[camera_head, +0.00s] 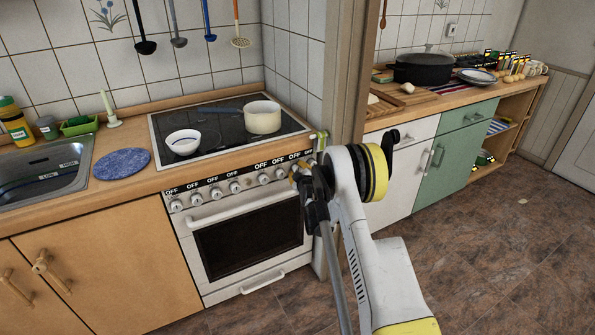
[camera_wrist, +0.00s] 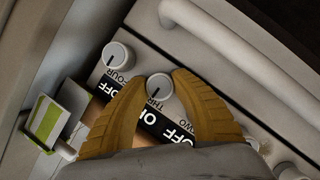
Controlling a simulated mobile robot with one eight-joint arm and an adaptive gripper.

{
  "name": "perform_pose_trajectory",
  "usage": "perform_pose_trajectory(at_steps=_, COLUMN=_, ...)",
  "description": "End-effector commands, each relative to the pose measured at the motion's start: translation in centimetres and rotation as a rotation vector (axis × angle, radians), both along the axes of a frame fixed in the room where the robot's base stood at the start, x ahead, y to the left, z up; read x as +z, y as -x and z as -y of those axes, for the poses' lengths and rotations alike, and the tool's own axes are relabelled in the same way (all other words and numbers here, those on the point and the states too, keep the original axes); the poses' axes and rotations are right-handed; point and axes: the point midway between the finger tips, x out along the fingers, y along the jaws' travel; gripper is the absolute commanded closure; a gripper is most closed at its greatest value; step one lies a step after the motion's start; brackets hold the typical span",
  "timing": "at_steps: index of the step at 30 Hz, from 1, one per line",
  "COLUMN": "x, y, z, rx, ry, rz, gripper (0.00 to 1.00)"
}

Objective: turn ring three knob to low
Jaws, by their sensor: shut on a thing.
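The ring three knob (camera_wrist: 158,84), a round light grey knob marked THREE, sits between the two yellow-brown fingers of my gripper (camera_wrist: 160,90) in the wrist view. The fingers are shut on it from both sides.
The FOUR knob (camera_wrist: 117,55), with its label at OFF, is close beside the left finger. The oven handle (camera_wrist: 240,35) runs nearby. On the cooktop (camera_head: 220,128) stand a white bowl (camera_head: 183,142) and a cream saucepan (camera_head: 262,118). A door frame (camera_head: 351,75) rises right of the stove.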

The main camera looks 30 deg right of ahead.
Motion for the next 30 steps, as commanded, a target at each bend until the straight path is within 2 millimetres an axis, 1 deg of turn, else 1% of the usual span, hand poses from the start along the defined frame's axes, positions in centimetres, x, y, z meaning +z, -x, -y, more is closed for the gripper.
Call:
perform_pose_trajectory(at_steps=8, x=0.03, y=-0.03, z=0.04, rx=-0.001, ry=-0.023, rz=0.000, gripper=1.00)
perform_pose_trajectory(at_steps=14, x=0.05, y=-0.04, z=0.12, rx=-0.001, ry=-0.110, rz=-0.002, gripper=1.00)
perform_pose_trajectory(at_steps=30, x=0.01, y=-0.05, z=0.07, rx=-0.001, ry=-0.566, rz=-0.019, gripper=1.00)
